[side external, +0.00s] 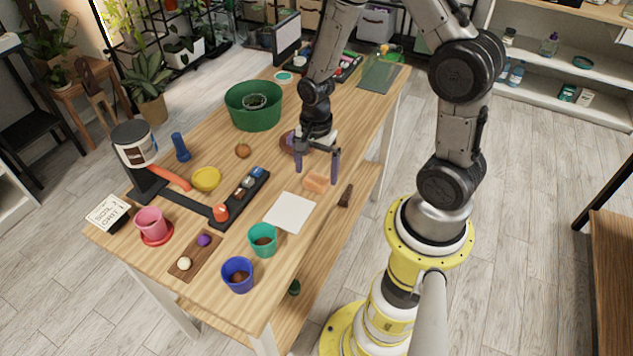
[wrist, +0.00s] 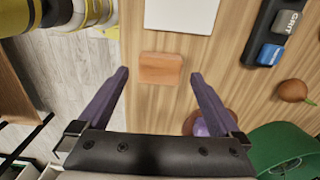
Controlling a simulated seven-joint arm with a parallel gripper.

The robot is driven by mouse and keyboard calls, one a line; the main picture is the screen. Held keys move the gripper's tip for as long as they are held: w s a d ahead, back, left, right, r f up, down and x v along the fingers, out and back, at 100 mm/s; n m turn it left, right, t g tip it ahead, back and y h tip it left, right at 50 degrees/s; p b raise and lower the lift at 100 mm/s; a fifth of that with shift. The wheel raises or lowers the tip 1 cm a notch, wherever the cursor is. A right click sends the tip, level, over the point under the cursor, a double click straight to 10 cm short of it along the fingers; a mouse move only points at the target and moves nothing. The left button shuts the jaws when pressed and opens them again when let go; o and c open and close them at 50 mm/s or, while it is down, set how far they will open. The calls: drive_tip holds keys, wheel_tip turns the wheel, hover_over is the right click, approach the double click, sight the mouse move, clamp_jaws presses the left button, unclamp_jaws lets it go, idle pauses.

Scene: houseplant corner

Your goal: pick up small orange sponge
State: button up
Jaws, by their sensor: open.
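The small orange sponge (side external: 317,183) lies flat on the wooden table, beside the white sheet. In the wrist view the sponge (wrist: 160,68) lies ahead of the fingertips, roughly centred between them. My gripper (side external: 317,183) points down above the table near the sponge, and its purple fingers are spread apart with nothing between them. The fingers also show in the wrist view (wrist: 160,73). The sponge is apart from both fingers in the wrist view; the exact height of the fingertips above the table is hard to tell.
A green tub (side external: 253,106), a teal pot (side external: 263,240) and a blue pot (side external: 238,274) stand on the table. A reddish-brown dish (side external: 288,143) is behind my gripper.

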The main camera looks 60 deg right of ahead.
sight(317, 178)
drive_tip(key=shift+f, duration=1.5)
drive_tip(key=shift+c, duration=0.3)
drive_tip(key=c, duration=1.2)
